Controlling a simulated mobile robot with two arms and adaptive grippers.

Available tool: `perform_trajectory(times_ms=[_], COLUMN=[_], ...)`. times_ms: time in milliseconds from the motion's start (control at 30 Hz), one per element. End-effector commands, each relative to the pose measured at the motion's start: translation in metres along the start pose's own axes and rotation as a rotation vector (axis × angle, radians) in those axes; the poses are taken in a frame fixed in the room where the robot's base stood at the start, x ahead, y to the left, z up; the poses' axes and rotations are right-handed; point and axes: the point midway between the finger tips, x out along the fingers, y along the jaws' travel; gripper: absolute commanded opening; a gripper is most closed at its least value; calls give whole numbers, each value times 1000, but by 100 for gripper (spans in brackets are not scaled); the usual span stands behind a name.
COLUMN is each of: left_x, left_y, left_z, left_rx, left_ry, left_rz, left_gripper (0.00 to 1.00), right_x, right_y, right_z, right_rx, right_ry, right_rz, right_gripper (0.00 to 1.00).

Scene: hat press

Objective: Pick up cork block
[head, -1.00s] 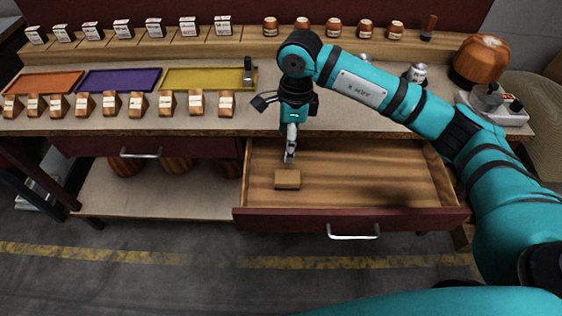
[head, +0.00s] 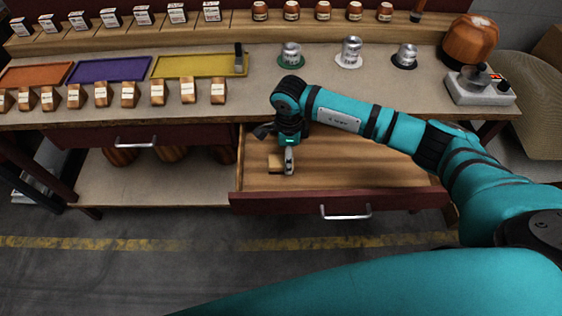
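The cork block (head: 274,165) is a small tan block lying in the open wooden drawer (head: 345,175), near its left side. My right gripper (head: 288,170) points down into the drawer and hides the right part of the block. Its fingers show edge-on as a narrow light strip, so I cannot tell whether they are open, shut or touching the block. My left gripper is not in view.
The drawer's dark red front (head: 400,199) with a handle (head: 346,212) stands out from the bench. On the benchtop are several trays, wooden blocks, metal cans and a scale-like device (head: 478,86). The right half of the drawer is clear.

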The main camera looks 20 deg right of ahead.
Motion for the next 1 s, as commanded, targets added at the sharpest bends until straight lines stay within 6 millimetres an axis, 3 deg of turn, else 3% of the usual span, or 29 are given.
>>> perform_trajectory(times_ms=[200, 500, 900, 1000], left_x=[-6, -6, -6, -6], left_y=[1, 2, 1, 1], left_z=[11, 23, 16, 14], left_rx=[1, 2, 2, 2], left_ry=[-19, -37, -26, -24], left_rz=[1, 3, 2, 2], left_gripper=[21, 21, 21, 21], right_x=[30, 34, 34, 34], right_y=[3, 2, 2, 2], right_z=[-2, -1, -2, -2], right_rx=[0, -1, -1, -1], right_ry=[0, -1, -1, -1], right_rz=[3, 0, 0, 0], right_gripper=[73, 73, 21, 18])
